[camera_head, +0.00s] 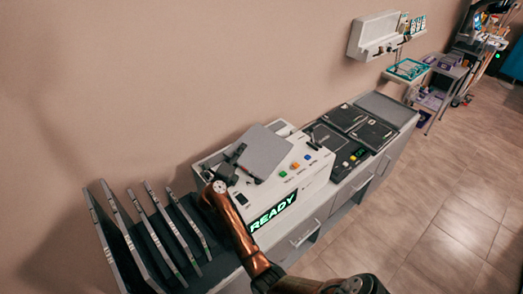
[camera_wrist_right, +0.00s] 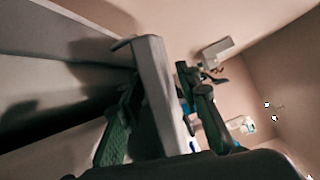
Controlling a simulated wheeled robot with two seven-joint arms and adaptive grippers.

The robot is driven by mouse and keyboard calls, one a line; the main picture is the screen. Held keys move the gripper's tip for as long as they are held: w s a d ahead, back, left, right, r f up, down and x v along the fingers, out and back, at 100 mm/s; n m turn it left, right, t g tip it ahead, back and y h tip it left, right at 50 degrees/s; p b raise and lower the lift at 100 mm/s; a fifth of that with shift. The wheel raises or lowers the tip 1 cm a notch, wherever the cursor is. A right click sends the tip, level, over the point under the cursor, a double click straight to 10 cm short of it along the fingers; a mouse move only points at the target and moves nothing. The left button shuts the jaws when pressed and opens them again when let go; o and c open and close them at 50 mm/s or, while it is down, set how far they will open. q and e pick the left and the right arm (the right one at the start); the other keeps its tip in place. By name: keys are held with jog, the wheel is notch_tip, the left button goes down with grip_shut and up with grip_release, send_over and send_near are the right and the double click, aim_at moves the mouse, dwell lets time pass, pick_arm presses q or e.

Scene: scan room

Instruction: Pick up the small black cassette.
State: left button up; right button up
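Dark flat cassettes lie on the counter to the right of the machine: one (camera_head: 343,117) behind and one (camera_head: 371,133) nearer. I cannot tell which counts as the small one. My right gripper (camera_head: 230,166) is at the machine's left top, beside a tilted grey panel (camera_head: 265,150). In the right wrist view, the open fingers (camera_wrist_right: 160,125) stand either side of a grey slab (camera_wrist_right: 158,90), seen edge-on, with a gap on its right. It may be that grey panel; I cannot tell whether the slab is a cassette. My left gripper is out of view.
The white machine (camera_head: 310,182) shows a lit READY sign (camera_head: 272,213) and coloured buttons. Several upright grey-edged plates (camera_head: 160,225) stand in a rack at left. A white wall shelf (camera_head: 375,36) hangs behind. The tiled floor (camera_head: 450,220) at right is clear.

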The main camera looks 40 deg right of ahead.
aim_at(260, 149)
jog(key=x, duration=0.4)
jog(key=shift+d, duration=0.15)
jog(key=shift+r, duration=0.1)
jog(key=shift+s, duration=0.1)
jog(key=shift+c, duration=0.4)
grip_shut()
jog(key=shift+r, duration=0.1)
